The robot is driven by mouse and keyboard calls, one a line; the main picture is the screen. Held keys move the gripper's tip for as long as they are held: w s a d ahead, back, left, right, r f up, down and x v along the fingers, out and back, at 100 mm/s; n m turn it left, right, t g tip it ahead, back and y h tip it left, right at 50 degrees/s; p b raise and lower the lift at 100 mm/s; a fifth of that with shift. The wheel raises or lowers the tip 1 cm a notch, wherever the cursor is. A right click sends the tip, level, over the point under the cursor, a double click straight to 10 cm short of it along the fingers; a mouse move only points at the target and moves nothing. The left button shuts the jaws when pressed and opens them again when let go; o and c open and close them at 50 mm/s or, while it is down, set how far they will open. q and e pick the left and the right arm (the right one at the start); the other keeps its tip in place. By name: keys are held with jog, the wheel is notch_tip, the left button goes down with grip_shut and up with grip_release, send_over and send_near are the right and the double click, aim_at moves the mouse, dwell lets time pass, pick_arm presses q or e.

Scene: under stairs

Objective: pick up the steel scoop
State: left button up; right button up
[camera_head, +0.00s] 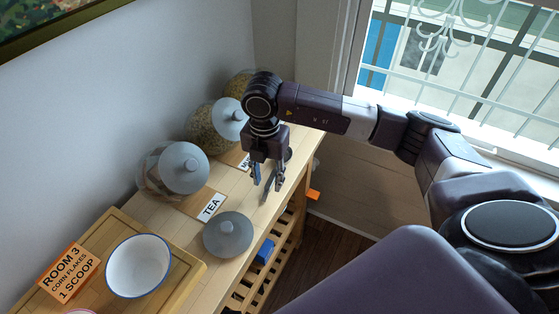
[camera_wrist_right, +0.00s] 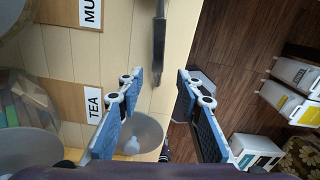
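The steel scoop (camera_wrist_right: 159,50) lies on the wooden bench top near its front edge. In the right wrist view it shows as a long, narrow grey shape, its near end between my fingertips in the picture. In the head view it is largely hidden by my right gripper, and I cannot tell it clearly from the fingers. My right gripper (camera_head: 263,187) points down over the bench. Its two blue-padded fingers also show in the right wrist view (camera_wrist_right: 160,82), spread wide with nothing gripped. My left gripper is not in view.
A grey lid with a knob (camera_head: 228,236) lies near the front edge. Lidded glass jars (camera_head: 160,183) stand along the wall behind labels such as TEA (camera_head: 211,206). A white bowl (camera_head: 138,266) sits on a wooden board (camera_head: 190,268). A window (camera_head: 470,70) is at right.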

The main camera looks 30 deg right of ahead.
aim_at(267, 187)
jog(key=f, duration=0.1)
jog(key=f+p, duration=0.1)
jog(key=shift+w+f, duration=0.3)
jog(key=shift+f, duration=0.55)
jog(key=c, duration=0.8)
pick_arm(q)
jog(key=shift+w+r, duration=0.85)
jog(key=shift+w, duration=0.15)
pick_arm(e)
grip_shut()
